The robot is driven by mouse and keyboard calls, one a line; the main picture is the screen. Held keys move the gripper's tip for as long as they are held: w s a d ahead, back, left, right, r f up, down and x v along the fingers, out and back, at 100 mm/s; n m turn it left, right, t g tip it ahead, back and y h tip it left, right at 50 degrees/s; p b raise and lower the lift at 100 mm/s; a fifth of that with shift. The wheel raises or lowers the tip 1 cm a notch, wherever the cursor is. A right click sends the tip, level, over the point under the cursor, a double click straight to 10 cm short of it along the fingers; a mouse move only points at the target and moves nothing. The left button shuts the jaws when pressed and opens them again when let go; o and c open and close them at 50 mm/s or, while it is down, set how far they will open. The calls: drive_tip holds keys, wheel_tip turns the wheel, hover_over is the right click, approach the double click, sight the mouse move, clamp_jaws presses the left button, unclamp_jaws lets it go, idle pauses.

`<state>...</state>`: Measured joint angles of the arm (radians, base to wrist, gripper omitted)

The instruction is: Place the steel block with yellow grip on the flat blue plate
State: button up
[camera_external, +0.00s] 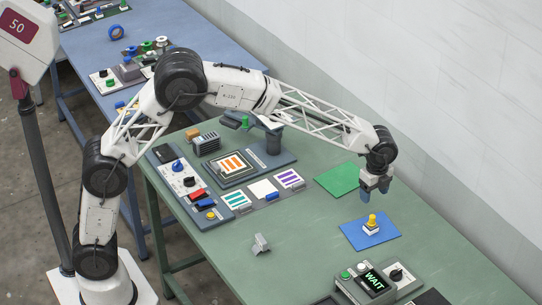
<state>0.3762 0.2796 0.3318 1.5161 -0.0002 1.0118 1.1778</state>
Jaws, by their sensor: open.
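The steel block with a yellow grip (371,226) stands upright on the flat blue plate (385,239), near the plate's middle. The yellow grip points up. My gripper (375,193) is open and empty. It hangs fingers down above and slightly behind the block, apart from it. Both bluish fingertips are clear of the yellow grip.
A green plate (337,180) lies behind the blue plate. A grey metal piece (261,244) stands to the left. A console (372,284) showing "WAIT" stands in front. Colour-striped cards and a control panel (184,183) are further left. The green tabletop between is mostly clear.

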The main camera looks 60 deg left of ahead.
drive_tip(key=s+a+r+n+t, duration=0.1)
drive_tip(key=s+a+r+n, duration=0.3)
drive_tip(key=s+a+r, duration=0.55)
drive_tip(key=s+a+r+n, duration=0.5)
drive_tip(key=s+a, duration=0.7)
drive_tip(key=s, duration=0.2)
drive_tip(key=s+a+f+n, duration=0.1)
drive_tip(key=s+a+n, duration=0.2)
drive_tip(key=s, duration=0.6)
drive_tip(key=s+a+f+n+t, duration=0.1)
drive_tip(key=s+a, duration=0.3)
drive_tip(key=s, duration=0.6)
drive_tip(key=s+a+f+n, duration=0.1)
drive_tip(key=s+a+n, duration=0.2)
drive_tip(key=s, duration=0.7)
drive_tip(key=shift+a+f+n+t, duration=0.3)
drive_tip(key=shift+f+n, duration=0.1)
drive_tip(key=shift+n, duration=0.4)
